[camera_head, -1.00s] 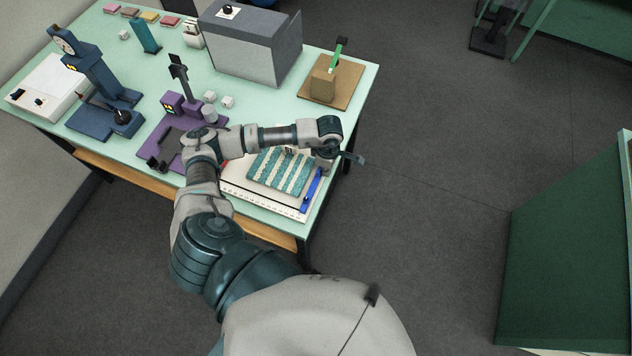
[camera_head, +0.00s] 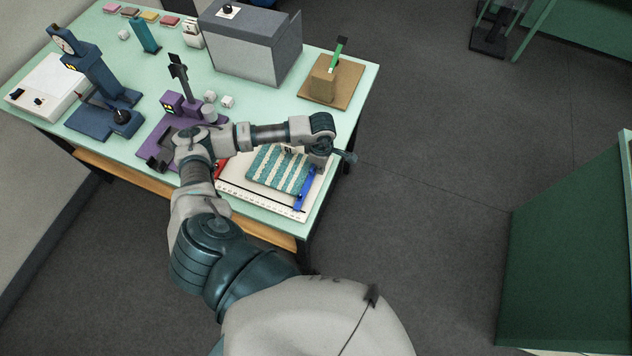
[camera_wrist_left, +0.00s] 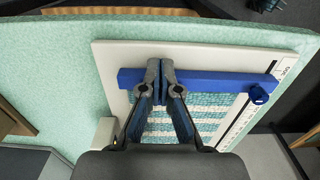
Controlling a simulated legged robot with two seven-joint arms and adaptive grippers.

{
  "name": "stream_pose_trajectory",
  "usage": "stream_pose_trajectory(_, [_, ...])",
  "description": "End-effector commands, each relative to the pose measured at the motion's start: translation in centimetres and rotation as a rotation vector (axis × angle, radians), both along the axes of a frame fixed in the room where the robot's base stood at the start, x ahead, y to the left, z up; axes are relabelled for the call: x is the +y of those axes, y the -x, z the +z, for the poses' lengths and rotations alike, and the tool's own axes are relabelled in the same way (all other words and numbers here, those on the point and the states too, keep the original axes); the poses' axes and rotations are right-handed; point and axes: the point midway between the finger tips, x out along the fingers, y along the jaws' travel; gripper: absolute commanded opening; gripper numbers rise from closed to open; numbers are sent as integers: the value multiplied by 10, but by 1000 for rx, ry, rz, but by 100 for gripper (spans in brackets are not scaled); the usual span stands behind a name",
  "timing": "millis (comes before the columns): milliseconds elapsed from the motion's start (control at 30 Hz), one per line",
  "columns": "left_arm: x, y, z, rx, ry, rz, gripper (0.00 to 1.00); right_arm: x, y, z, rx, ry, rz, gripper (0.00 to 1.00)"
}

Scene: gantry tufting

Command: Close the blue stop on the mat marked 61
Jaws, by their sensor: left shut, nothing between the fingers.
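The blue stop (camera_head: 305,190) is a long bar on a white board (camera_head: 262,203), along the right edge of a teal-and-cream striped mat (camera_head: 270,165). In the left wrist view the blue stop (camera_wrist_left: 220,82) lies close along the striped mat (camera_wrist_left: 205,118); whether they touch fully is unclear. My left gripper (camera_wrist_left: 160,70) is shut and empty, its fingertips at the blue stop's outer side, seemingly against it. In the head view my left gripper (camera_head: 347,158) is at the board's right edge. A small tag at the mat's far edge is partly hidden and unreadable. My right gripper is not in view.
A red part (camera_head: 220,168) shows at the board's left, partly behind my arm. A purple device (camera_head: 180,105), a grey box (camera_head: 245,50) and a brown block with a green handle (camera_head: 325,82) stand beyond. The table's right edge is close by; floor beyond it is clear.

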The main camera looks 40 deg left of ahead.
Motion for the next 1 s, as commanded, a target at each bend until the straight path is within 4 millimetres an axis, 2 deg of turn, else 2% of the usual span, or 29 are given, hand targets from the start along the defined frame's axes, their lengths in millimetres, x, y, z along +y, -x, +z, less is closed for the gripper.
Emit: stream_pose_trajectory(1000, [13,3,0,1,-3,2,0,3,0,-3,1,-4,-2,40])
